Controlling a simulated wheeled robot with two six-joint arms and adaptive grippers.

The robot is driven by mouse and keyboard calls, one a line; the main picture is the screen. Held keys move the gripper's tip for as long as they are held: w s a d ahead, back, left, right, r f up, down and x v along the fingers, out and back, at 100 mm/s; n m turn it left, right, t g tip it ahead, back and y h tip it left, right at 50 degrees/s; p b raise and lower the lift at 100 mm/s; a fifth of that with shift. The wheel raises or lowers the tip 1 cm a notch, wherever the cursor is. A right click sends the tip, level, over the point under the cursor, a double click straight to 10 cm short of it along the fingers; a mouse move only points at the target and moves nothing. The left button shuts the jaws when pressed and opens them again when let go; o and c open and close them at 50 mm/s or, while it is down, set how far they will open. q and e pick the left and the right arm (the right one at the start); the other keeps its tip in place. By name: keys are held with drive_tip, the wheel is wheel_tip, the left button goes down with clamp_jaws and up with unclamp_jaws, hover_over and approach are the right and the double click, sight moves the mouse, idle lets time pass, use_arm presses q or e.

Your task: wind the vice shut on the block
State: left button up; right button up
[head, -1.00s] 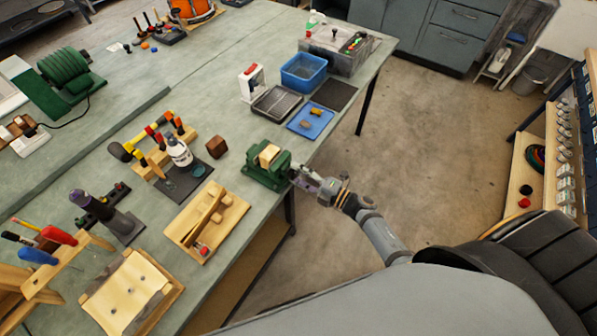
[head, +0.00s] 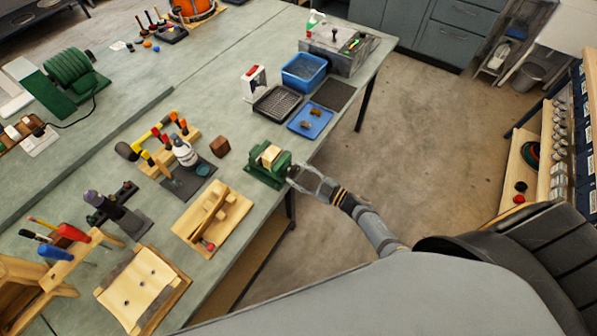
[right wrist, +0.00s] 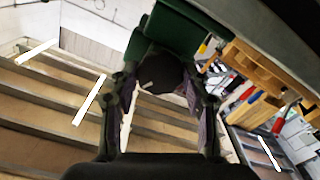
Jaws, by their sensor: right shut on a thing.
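The green vice (head: 262,177) sits at the bench's near edge in the head view, with the pale wooden block (head: 270,155) between its jaws. I cannot tell whether both jaws touch the block. My right gripper (head: 294,173) is at the vice's outer end, off the bench edge. In the right wrist view, the gripper (right wrist: 160,88) has its fingers on either side of the dark round handle (right wrist: 163,76), shut on it. The green vice body (right wrist: 183,28) rises beyond the handle. My left gripper is not in view.
A wooden plane-like tool on a board (head: 228,222) lies left of the vice. A dark brown cube (head: 220,146) stands behind it. A blue tray (head: 311,121) with small pieces and a blue bin (head: 304,72) are farther back. The floor beside the bench is clear.

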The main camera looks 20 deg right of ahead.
drive_tip(key=m, duration=0.2)
drive_tip(key=m+p, duration=0.1)
drive_tip(key=shift+s+f+m, duration=0.15)
drive_tip(key=shift+f+m, duration=0.05)
drive_tip(key=shift+m, duration=1)
drive_tip(key=shift+f+p, duration=0.15)
drive_tip(key=shift+p, duration=0.15)
drive_tip(key=o, duration=0.9)
drive_tip(key=shift+s+d, duration=0.1)
drive_tip(key=shift+o, duration=1.3)
drive_tip(key=shift+r, duration=0.25)
drive_tip(key=shift+r, duration=0.1)
drive_tip(key=shift+r, duration=0.25)
wheel_tip(320, 180, up, 9)
drive_tip(key=shift+r, duration=0.15)
